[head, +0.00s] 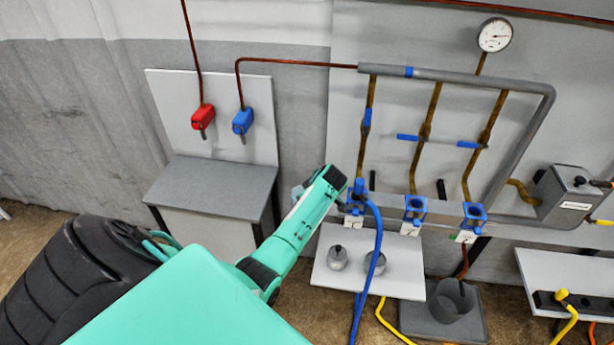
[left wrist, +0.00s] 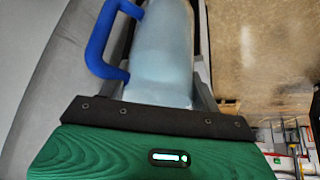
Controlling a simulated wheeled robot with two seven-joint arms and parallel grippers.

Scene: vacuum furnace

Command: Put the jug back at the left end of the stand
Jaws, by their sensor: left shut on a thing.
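In the left wrist view the jug (left wrist: 163,48) is a pale blue-grey vessel with a blue loop handle (left wrist: 102,42) on its left side. My left gripper (left wrist: 160,98) is shut on the jug; the jug's far end runs out of the picture. In the head view my left arm reaches up to the middle, and its wrist hides the gripper. A small pale blue patch beside the wrist may be part of the jug, but I cannot tell. The grey-topped stand (head: 212,187) is at the left, with its top bare. My right gripper is not in view.
A red valve (head: 203,116) and a blue valve (head: 242,121) hang on the panel behind the stand. A pipe frame (head: 455,78) with a gauge (head: 495,34) is at the right. A white shelf (head: 325,270) holds two grey weight-like pieces below blue fittings and a blue hose.

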